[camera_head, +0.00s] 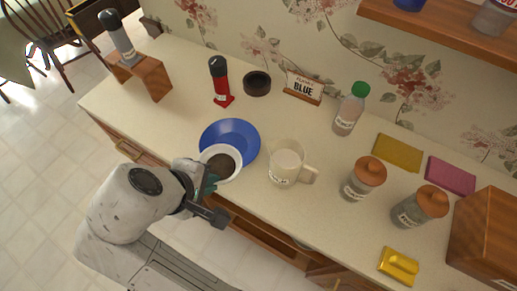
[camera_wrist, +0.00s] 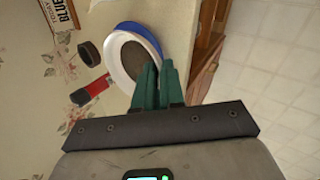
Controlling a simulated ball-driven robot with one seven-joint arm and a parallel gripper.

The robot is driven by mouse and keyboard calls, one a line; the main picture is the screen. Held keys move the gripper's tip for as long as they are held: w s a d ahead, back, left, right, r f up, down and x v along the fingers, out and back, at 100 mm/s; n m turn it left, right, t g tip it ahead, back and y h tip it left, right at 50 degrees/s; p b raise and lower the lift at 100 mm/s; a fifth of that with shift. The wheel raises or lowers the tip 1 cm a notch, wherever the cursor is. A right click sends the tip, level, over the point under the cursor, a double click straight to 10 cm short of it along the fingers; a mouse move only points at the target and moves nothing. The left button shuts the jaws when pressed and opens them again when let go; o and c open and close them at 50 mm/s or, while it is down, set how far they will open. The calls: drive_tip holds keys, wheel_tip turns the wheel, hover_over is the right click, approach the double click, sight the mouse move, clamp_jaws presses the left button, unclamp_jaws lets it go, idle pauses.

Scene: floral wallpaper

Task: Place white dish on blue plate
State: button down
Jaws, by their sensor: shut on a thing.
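The white dish (camera_head: 236,154) is round with a dark brown inside. In the head view it overlaps the near left part of the blue plate (camera_head: 245,130), which lies on the counter. My gripper (camera_head: 210,181) is at the dish's near edge, shut on its rim. In the wrist view the green fingers (camera_wrist: 157,88) pinch the rim of the white dish (camera_wrist: 112,62), and the blue plate (camera_wrist: 150,36) shows behind it. I cannot tell whether the dish touches the plate.
A clear mug (camera_head: 286,165) stands right of the plate. A red and black bottle (camera_head: 219,82) and a dark round bowl (camera_head: 257,83) stand behind it. Jars (camera_head: 363,180), a green-capped bottle (camera_head: 347,112) and a wooden box (camera_head: 487,240) are farther right. The counter's front edge is close to my gripper.

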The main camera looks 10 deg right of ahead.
sight(215, 155)
drive_tip(key=w+f+b, duration=0.1)
drive_tip(key=w, duration=0.1)
drive_tip(key=w+d+f+b, duration=0.1)
drive_tip(key=w, duration=0.2)
drive_tip(key=w+f+b, duration=0.1)
drive_tip(key=w, duration=0.2)
drive_tip(key=shift+d+f, duration=0.25)
drive_tip(key=w+f, duration=0.4)
drive_tip(key=f, duration=0.1)
drive_tip(key=shift+w+d, duration=0.1)
drive_tip(key=shift+w, duration=0.15)
drive_tip(key=shift+w+f, duration=0.4)
drive_tip(key=shift+f, duration=0.1)
drive_tip(key=shift+w+f+p, duration=0.15)
drive_tip(key=shift+f+p, duration=0.5)
drive_tip(key=shift+f, duration=1.1)
drive_tip(key=c, duration=1.7)
unclamp_jaws()
drive_tip(key=shift+f, duration=0.1)
drive_tip(key=shift+o, duration=0.9)
